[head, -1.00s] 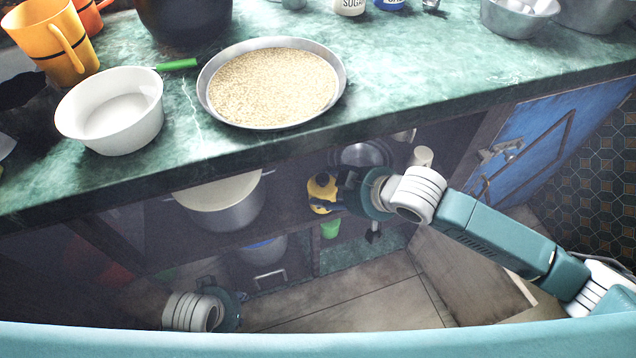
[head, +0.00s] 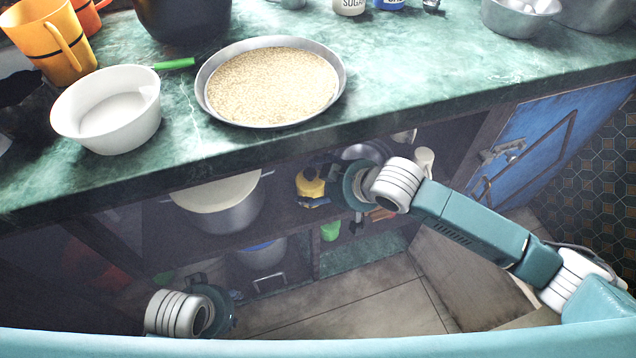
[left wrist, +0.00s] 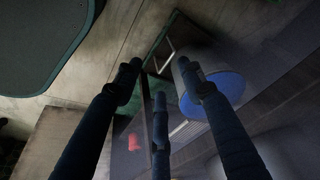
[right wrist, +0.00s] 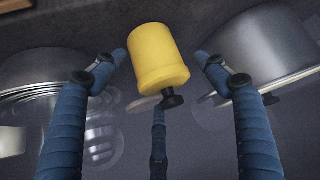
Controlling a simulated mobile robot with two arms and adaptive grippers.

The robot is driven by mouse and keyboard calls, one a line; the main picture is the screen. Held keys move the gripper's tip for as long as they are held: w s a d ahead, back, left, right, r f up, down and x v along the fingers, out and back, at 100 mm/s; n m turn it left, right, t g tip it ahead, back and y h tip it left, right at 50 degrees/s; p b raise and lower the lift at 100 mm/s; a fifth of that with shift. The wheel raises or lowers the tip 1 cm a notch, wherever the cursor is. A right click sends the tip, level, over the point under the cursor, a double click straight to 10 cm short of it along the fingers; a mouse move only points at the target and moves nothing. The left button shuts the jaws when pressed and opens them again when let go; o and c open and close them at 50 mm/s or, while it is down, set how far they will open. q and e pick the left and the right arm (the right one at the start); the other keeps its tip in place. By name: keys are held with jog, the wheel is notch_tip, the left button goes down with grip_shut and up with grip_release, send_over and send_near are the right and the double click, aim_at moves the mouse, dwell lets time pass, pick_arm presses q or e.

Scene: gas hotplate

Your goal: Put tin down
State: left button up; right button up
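The yellow tin (head: 311,183) stands inside the cupboard under the counter, beside a grey pot. My right gripper (head: 325,195) reaches in from the right, with its fingers around the tin. In the right wrist view the tin (right wrist: 158,58) looks tilted and lies between the spread fingers (right wrist: 160,62), with a small gap at the right fingertip. The tin's underside contact with the shelf is hidden. A black knob (right wrist: 172,98) shows at its lower end. My left gripper (left wrist: 157,75) is open and empty, low in front of the cupboard.
The grey pot (head: 230,212) stands left of the tin, and metal pans (head: 365,152) stand to its right. The green counter (head: 420,85) overhangs the cupboard and carries a round pan (head: 205,95) and a white bowl (head: 110,140). A blue door (head: 545,130) stands at right.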

jog(key=shift+s+d+r, duration=0.2)
jog(key=shift+r, duration=0.25)
pick_arm(q)
notch_tip(320, 180, down, 11)
jog(key=s+p, duration=0.1)
jog(key=p, duration=0.2)
jog(key=shift+r+g, duration=0.2)
jog(key=shift+g, duration=0.1)
pick_arm(e)
jog(key=v, duration=1.1)
jog(key=shift+s, duration=0.15)
pick_arm(q)
jog(key=shift+s, duration=0.15)
